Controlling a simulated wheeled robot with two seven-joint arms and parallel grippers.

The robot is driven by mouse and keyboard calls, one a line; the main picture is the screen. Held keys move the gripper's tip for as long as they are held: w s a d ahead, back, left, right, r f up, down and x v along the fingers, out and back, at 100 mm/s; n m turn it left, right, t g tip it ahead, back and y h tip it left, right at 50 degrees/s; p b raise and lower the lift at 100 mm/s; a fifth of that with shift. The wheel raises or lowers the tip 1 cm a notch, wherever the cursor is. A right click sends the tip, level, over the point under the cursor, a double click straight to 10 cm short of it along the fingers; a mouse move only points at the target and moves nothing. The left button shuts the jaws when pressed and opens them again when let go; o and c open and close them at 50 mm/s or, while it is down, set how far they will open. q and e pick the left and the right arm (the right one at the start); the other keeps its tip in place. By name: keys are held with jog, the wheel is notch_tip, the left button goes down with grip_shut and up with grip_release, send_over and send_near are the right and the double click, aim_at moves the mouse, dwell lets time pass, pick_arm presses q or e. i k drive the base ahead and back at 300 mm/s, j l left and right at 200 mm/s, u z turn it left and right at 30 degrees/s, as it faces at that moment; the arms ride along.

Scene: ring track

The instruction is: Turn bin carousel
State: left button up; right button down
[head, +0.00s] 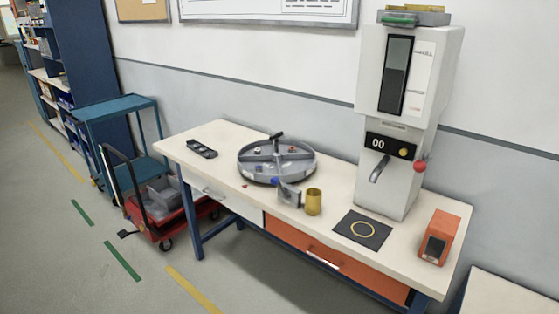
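The bin carousel (254,175) is a round grey tray on the workbench (335,199), left of the bench's middle. Dividers split it into compartments, and a dark handle or knob stands up at its back edge. A few small parts, some blue and reddish, lie in it, too small to name. A small grey holder with a blue part stands at its front right rim, and I cannot tell whether they touch. A brass-coloured cup (313,202) stands beside that holder. Neither of my grippers is in the head view.
A tall white dispenser (400,125) with a spout and red knob stands right of the carousel. A black mat (362,230) with a yellow ring and an orange box (440,237) lie near the right end. A dark tray (201,148) is at left. A red cart (160,218) stands on the floor.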

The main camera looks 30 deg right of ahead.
aim_at(275, 160)
jog(key=i+l+z, duration=0.1)
jog(key=z, duration=0.75)
jog(key=i+j+z, duration=0.15)
jog(key=i+z, duration=0.2)
jog(key=i+j+z, duration=0.35)
jog(key=i, duration=0.15)
jog(key=i+j, duration=0.2)
jog(key=i, duration=0.15)
jog(key=i+j, duration=0.25)
jog(key=i+z, duration=0.05)
jog(key=i, duration=0.05)
